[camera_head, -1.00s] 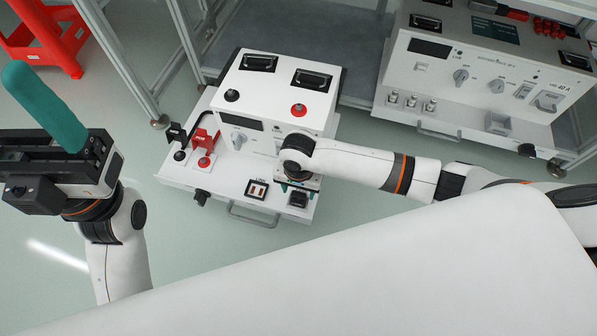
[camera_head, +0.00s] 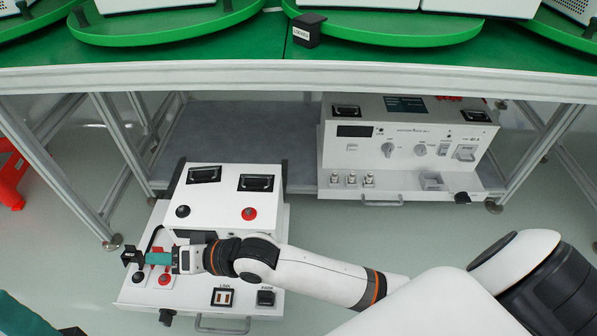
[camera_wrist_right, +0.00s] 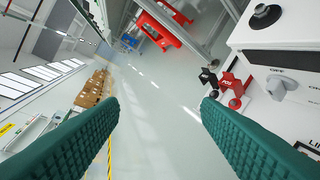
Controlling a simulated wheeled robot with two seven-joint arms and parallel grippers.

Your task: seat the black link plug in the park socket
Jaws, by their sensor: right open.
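The white bench unit has a PARK socket with a black block (camera_head: 265,297) at it, at the front right in the head view. I take this block for the link plug, and I cannot tell how deep it sits. The LINK socket (camera_head: 223,297) to its left shows bare copper-coloured slots. My right gripper (camera_head: 150,258) is over the unit's left side, away from the PARK socket. In the right wrist view its teal fingers (camera_wrist_right: 160,105) are wide apart with nothing between them. Only a teal part of my left gripper (camera_head: 18,316) shows at the lower left corner.
A black plug (camera_wrist_right: 208,77) and a red plug (camera_wrist_right: 232,84) stand at the unit's left side, near my right gripper. A second white unit (camera_head: 345,157) stands behind, under the green-topped table (camera_head: 255,45). Table legs flank it.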

